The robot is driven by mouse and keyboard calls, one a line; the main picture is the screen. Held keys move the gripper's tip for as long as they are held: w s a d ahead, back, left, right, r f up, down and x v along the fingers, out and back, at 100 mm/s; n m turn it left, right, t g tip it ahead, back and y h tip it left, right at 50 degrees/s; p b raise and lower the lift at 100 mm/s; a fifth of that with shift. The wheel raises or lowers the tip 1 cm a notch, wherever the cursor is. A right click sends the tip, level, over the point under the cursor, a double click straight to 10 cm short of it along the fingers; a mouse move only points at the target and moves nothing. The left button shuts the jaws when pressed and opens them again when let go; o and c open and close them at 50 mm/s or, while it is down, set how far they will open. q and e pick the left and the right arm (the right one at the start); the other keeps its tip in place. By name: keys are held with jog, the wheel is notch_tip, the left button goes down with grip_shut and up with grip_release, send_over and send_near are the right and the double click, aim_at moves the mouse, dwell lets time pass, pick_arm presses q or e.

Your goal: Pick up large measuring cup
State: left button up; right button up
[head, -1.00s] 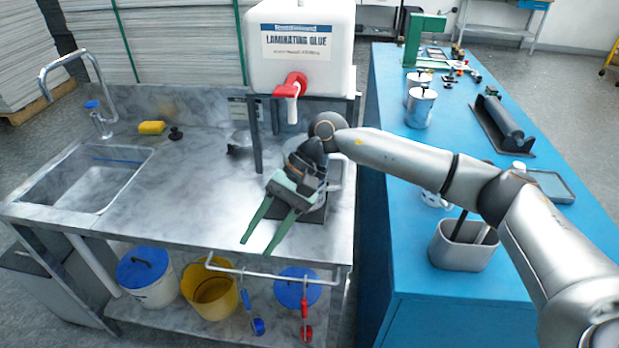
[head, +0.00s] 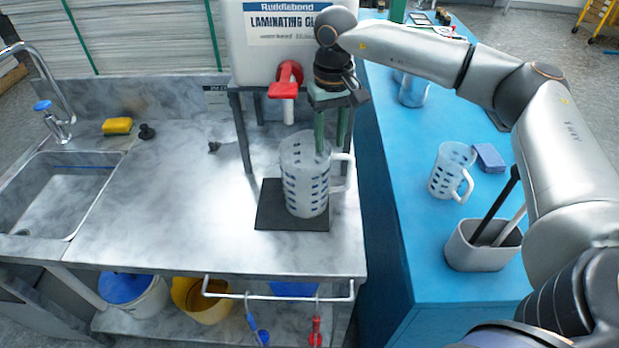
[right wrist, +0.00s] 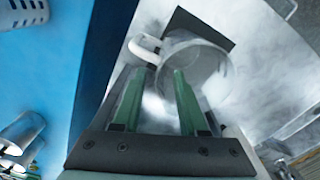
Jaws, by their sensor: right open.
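The large measuring cup (head: 303,185), clear with blue marks and a white handle, stands upright on a dark square pad (head: 268,214) on the metal counter. My right gripper (head: 331,146) points down over the cup's handle side, open, with nothing clamped. In the head view one finger overlaps the cup's mouth and the other shows above the handle. In the right wrist view the cup (right wrist: 212,72) lies just beyond the open fingers (right wrist: 160,78); whether they touch it I cannot tell. My left gripper is out of view.
The glue container (head: 255,50) with a red tap (head: 288,78) stands on a rack behind the cup. A smaller measuring cup (head: 447,175), a blue sponge (head: 489,158) and a grey holder (head: 470,250) are on the blue bench. The counter left of the pad is mostly clear.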

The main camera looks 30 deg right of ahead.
aim_at(329, 164)
jog(key=f, duration=0.3)
jog(key=f+p, duration=0.1)
jog(key=f, duration=0.3)
jog(key=shift+w+d+f, duration=0.15)
jog(key=shift+w+f, duration=0.05)
jog(key=shift+f, duration=0.05)
jog(key=shift+c, duration=0.3)
grip_shut()
jog(key=shift+s+f, duration=0.1)
jog(key=shift+s, duration=0.05)
dwell(0.7)
